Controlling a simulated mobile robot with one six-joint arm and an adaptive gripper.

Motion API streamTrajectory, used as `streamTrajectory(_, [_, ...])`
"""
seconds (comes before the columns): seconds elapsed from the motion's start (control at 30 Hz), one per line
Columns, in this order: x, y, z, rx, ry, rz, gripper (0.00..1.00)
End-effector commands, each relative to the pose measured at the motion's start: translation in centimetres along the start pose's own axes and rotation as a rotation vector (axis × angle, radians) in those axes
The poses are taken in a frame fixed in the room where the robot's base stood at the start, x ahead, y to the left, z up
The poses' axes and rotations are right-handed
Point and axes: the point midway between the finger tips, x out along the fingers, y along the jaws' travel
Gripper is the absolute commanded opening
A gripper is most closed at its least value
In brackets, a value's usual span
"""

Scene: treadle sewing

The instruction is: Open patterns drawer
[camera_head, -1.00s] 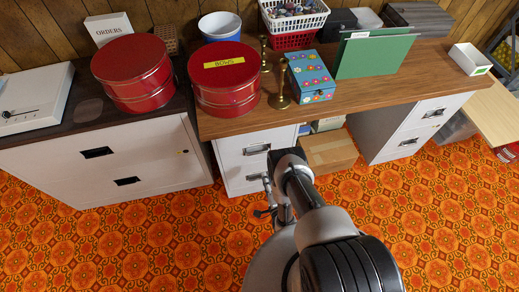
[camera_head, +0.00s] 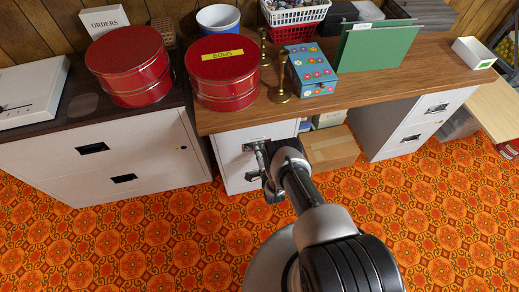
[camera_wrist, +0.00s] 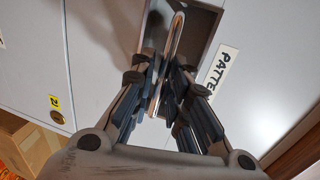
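The patterns drawer (camera_wrist: 95,75) is a light grey metal front with a recessed bar handle (camera_wrist: 177,35). Its white label (camera_wrist: 222,64) is partly hidden and reads "PATTE". In the head view the drawer front (camera_head: 231,155) is in the left pedestal under the wooden desk and looks closed. My gripper (camera_wrist: 166,80) is at the handle, one finger on each side of the bar, and its fingers look closed on it. In the head view my gripper (camera_head: 259,160) covers most of the handle.
A cardboard box (camera_head: 331,149) stands on the floor right of the pedestal. A grey cabinet (camera_head: 105,165) stands to the left. Red tins, brass candlesticks and a flowered box (camera_head: 311,70) stand above on the desk (camera_head: 385,88). The orange patterned floor in front is clear.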

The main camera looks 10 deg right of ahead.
Motion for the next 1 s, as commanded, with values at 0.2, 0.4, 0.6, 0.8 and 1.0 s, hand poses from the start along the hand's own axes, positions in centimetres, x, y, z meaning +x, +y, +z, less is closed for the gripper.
streamTrajectory(0.2, [0.01,-0.06,0.0,0.0,0.0,-0.001,0.14])
streamTrajectory(0.4, [-0.01,-0.04,0.0,0.0,0.0,-0.001,0.01])
streamTrajectory(0.6, [-0.02,-0.04,-0.01,0.0,0.0,-0.001,0.0])
streamTrajectory(0.8, [-0.02,-0.04,-0.01,0.0,0.0,-0.001,0.0])
streamTrajectory(1.0, [-0.04,-0.03,-0.01,0.0,0.0,-0.001,0.0])
